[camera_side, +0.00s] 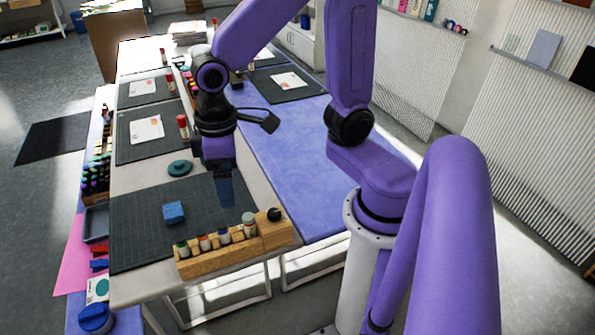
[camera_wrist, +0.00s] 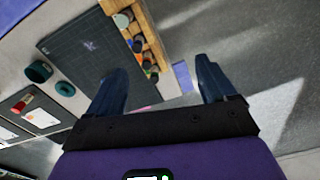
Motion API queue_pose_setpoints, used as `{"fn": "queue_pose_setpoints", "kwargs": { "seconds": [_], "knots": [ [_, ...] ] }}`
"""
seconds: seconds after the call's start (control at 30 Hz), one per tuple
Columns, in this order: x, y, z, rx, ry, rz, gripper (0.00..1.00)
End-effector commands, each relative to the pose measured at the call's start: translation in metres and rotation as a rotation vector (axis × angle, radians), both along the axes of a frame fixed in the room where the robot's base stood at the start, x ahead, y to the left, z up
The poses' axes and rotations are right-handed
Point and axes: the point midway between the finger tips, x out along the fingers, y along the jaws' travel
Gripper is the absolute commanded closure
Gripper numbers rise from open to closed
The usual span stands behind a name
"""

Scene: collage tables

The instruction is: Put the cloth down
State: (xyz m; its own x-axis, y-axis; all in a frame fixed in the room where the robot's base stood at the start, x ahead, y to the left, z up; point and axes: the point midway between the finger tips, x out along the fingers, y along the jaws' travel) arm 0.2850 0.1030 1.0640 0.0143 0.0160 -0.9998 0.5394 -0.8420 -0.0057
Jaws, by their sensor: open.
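A small blue block-like folded piece (camera_side: 174,212), which looks like the cloth, lies on the dark cutting mat (camera_side: 135,245). My gripper (camera_side: 226,193) points down over the right part of the mat, to the right of the blue piece and apart from it. In the wrist view my gripper (camera_wrist: 160,85) has its two blue fingers spread wide with nothing between them. The mat also shows there (camera_wrist: 75,60), with a faint bluish patch on it; I cannot tell whether that is the cloth.
A wooden rack (camera_side: 245,244) with several small bottles stands along the mat's front edge, close to my gripper. A round teal piece (camera_side: 180,168) sits behind the mat. More mats with cards lie farther back. The blue table area (camera_side: 305,165) to the right is mostly clear.

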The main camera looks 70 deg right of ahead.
Motion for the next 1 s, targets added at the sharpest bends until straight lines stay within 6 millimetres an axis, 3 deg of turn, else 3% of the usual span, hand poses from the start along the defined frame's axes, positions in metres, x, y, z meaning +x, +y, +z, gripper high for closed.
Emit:
{"fn": "queue_pose_setpoints", "kwargs": {
  "seconds": [0.2, 0.4, 0.6, 1.0],
  "knots": [
    [-0.071, -0.024, 0.008, 0.005, -0.007, 0.290, 0.16],
    [-0.110, -0.043, 0.008, 0.005, -0.009, 0.471, 0.16],
    [-0.122, -0.050, 0.008, 0.004, -0.010, 0.531, 0.16],
    [-0.121, -0.050, 0.008, 0.004, -0.009, 0.529, 0.16]
  ]
}}
